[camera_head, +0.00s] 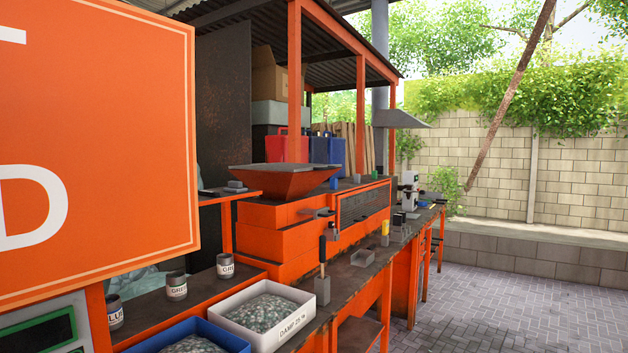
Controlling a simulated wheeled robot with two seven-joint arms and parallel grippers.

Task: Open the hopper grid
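The orange hopper (290,182) sits on top of the orange machine (275,232), near the middle of the picture. A thin grey flat piece (283,168) lies level across the hopper's mouth; it looks like the grid lying closed. Its bars, hinge and any handle are too small to tell, and the hopper's inside is hidden. Neither of my grippers is in view.
A large orange sign (95,130) blocks the left. A long bench carries a white tray (265,312) of pale flakes, a blue tray (195,343) and labelled cans (176,285). An orange post (294,85) rises behind the hopper. Paved floor (520,300) is clear at right.

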